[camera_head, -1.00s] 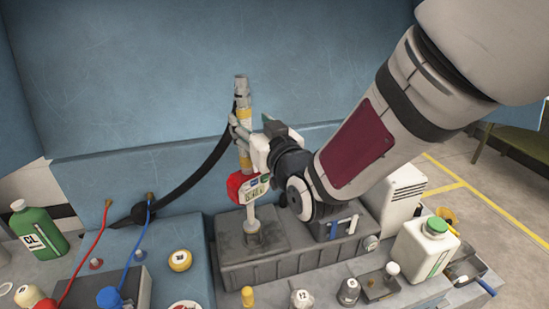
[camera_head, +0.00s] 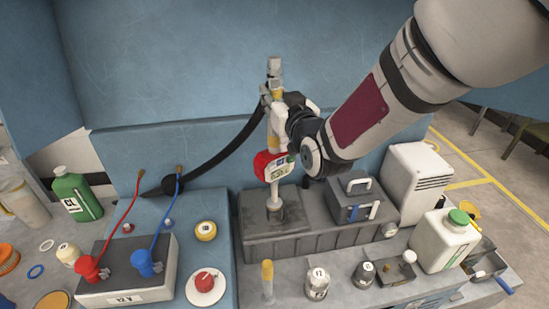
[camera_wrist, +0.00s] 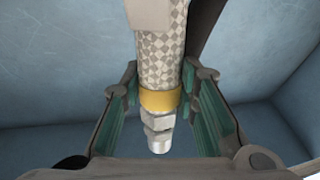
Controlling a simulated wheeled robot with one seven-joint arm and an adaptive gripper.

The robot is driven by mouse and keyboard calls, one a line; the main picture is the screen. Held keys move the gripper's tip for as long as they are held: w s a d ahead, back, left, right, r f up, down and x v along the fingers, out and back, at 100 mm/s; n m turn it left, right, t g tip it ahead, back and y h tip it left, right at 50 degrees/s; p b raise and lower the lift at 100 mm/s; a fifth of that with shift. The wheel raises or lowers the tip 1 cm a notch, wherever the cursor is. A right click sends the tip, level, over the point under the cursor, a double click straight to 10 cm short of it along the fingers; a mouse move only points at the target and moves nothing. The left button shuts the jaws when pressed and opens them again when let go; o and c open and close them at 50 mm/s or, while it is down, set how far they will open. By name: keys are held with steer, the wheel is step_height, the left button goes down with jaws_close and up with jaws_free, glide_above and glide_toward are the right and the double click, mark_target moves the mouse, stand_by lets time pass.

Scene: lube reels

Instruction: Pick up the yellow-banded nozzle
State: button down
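The yellow-banded nozzle (camera_head: 274,68) stands upright, its lower tip in the dark tray (camera_head: 250,225). Its red part (camera_head: 262,163) with a small display is at mid-height. My gripper (camera_head: 271,101) is at the nozzle's upper part, reaching in from the right. In the wrist view the yellow band (camera_wrist: 159,100), a checkered grey sleeve (camera_wrist: 161,55) and metal nuts lie between the two green-padded fingers (camera_wrist: 160,90). The fingertips are very close on both sides of the band. I cannot tell whether the pads touch it.
A black hose (camera_head: 215,165) runs left from the nozzle. A grey toolbox (camera_head: 357,195) and a white jug (camera_head: 440,240) stand on the right. A green bottle (camera_head: 77,195), a box with red and blue leads (camera_head: 125,275) and several small bottles crowd the bench.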

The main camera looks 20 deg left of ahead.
mark_target(275, 58)
steer(key=shift+r, duration=0.15)
step_height(275, 58, up, 10)
steer(key=shift+f+b, duration=0.2)
steer(key=shift+b, duration=0.7)
steer(key=shift+r, duration=0.2)
